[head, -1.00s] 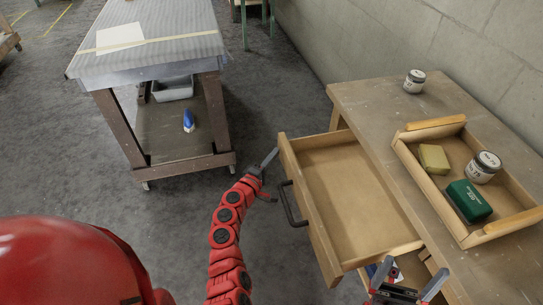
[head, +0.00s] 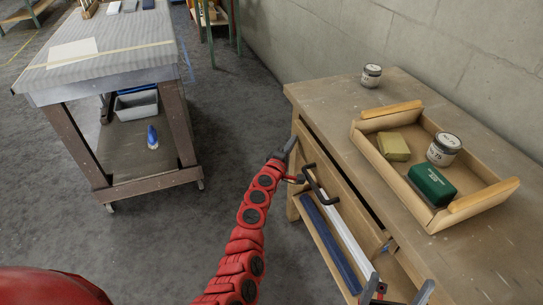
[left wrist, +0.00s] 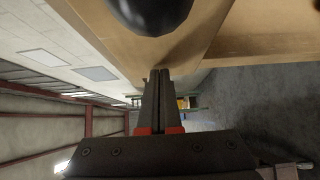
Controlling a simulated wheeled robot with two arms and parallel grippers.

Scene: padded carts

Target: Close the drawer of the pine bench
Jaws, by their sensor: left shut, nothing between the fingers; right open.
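The pine bench (head: 310,93) stands at the right in the head view. Its drawer (head: 334,178) is pushed in almost flush, with a narrow dark gap under the bench top. The dark bar handle (head: 312,184) sticks out from the drawer front. My left gripper (head: 290,146) is shut and empty, at the far end of the drawer front beyond the handle. In the left wrist view its fingertips (left wrist: 159,72) are at the wooden front, seemingly touching it; a dark rounded shape, likely the handle, is close above. My right gripper (head: 400,290) is open at the bottom edge.
A wooden tray (head: 377,166) on the bench top holds a yellow block (head: 394,147), a labelled jar (head: 443,149) and a green box (head: 431,185). Another jar (head: 371,76) stands behind. Long blue and white pieces lie below the drawer. A padded cart (head: 110,75) stands left; floor between is clear.

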